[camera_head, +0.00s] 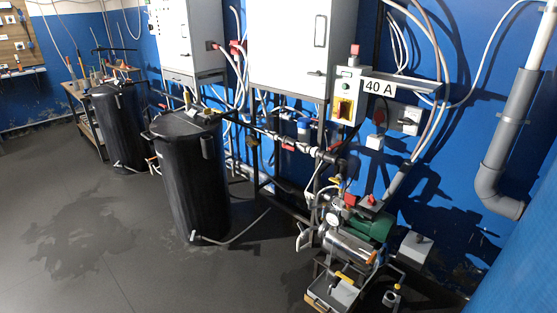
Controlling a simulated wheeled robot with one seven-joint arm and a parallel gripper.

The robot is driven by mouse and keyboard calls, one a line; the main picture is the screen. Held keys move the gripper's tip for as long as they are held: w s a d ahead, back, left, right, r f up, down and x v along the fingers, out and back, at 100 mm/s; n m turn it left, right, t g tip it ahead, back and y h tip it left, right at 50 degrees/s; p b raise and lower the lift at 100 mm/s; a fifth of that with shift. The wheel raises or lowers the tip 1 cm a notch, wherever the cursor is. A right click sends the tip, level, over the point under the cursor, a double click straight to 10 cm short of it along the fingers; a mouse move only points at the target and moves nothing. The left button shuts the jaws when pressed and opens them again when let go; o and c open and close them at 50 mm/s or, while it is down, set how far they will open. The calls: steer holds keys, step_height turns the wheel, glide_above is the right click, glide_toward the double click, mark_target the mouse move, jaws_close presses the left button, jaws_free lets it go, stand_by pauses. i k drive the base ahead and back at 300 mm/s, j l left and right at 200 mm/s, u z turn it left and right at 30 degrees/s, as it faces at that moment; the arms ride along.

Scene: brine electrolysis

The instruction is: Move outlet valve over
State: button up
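My gripper is not in this view. No valve is labelled as the outlet valve, so I cannot tell which one it is. Several small coloured handles show around the pump unit at the lower right. A yellow handle (345,279) sits low at the front of the unit. An orange handle (371,258) is at the right end of its silver cylinder (343,246). A red handle (288,147) is on the pipe run along the wall. The parts are too small to tell whether any valve is open or closed.
Two black tanks stand on the grey floor, one nearer (190,180) and one farther (117,125). A thick grey pipe (505,140) is at right. The floor at left (60,230) is clear.

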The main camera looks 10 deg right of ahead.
mark_target(330, 148)
steer(key=i+j+z, duration=0.3)
steer(key=i, duration=0.2)
steer(key=i+j+z, duration=0.15)
steer(key=i+z, duration=0.2)
steer(key=i+j+u, duration=0.1)
steer(key=i+j, duration=0.25)
steer(key=i, duration=0.15)
steer(key=i+j+u, duration=0.1)
steer(key=i+j, duration=0.25)
steer(key=i+j+u, duration=0.1)
steer(key=i+j, duration=0.2)
steer(key=i, duration=0.3)
steer(key=i+j+u, duration=0.1)
steer(key=i+j, duration=0.15)
steer(key=i, duration=0.25)
steer(key=i+j+u, duration=0.1)
steer(key=i, duration=0.45)
steer(key=j, duration=0.1)
